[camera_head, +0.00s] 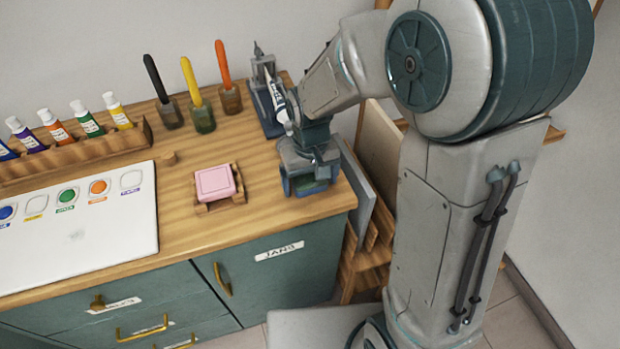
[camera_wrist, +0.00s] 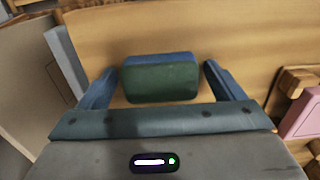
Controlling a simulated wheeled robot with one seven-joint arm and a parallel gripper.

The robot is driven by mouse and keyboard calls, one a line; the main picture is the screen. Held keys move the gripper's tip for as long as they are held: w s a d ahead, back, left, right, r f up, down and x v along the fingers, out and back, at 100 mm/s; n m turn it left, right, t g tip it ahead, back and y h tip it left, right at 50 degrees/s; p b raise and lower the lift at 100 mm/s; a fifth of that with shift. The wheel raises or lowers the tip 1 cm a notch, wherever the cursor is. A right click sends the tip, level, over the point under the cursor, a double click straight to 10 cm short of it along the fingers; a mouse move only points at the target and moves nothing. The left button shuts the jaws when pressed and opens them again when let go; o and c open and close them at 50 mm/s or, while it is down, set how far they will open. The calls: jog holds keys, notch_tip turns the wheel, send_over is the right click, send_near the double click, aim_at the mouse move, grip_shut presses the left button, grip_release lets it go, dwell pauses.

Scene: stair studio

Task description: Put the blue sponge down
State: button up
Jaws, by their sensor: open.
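The blue sponge (camera_wrist: 160,60) has a blue side and a dark green side. In the wrist view it lies on the wooden counter top between my two fingers, with a small gap on each side. My gripper (camera_wrist: 163,78) is open around it, not clamped on it. In the head view my gripper (camera_head: 308,178) is low over the counter's right end, near the front edge. Only a bit of the sponge's green side (camera_head: 311,188) shows there, the rest hidden by my gripper.
A pink block (camera_head: 214,182) sits in a wooden holder to the left on the counter (camera_head: 260,213). Boards (camera_head: 358,190) lean beside the counter's right end.

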aim_at(310, 180)
notch_tip(310, 180, up, 12)
jog(key=s+d+m+t, duration=0.2)
jog(key=s+d+m, duration=0.1)
jog(key=s+d, duration=0.8)
jog(key=shift+s+d+t+p, duration=0.4)
jog(key=shift+d, duration=0.05)
jog(key=shift+r, duration=0.1)
jog(key=shift+r+p, duration=0.4)
dwell(0.6)
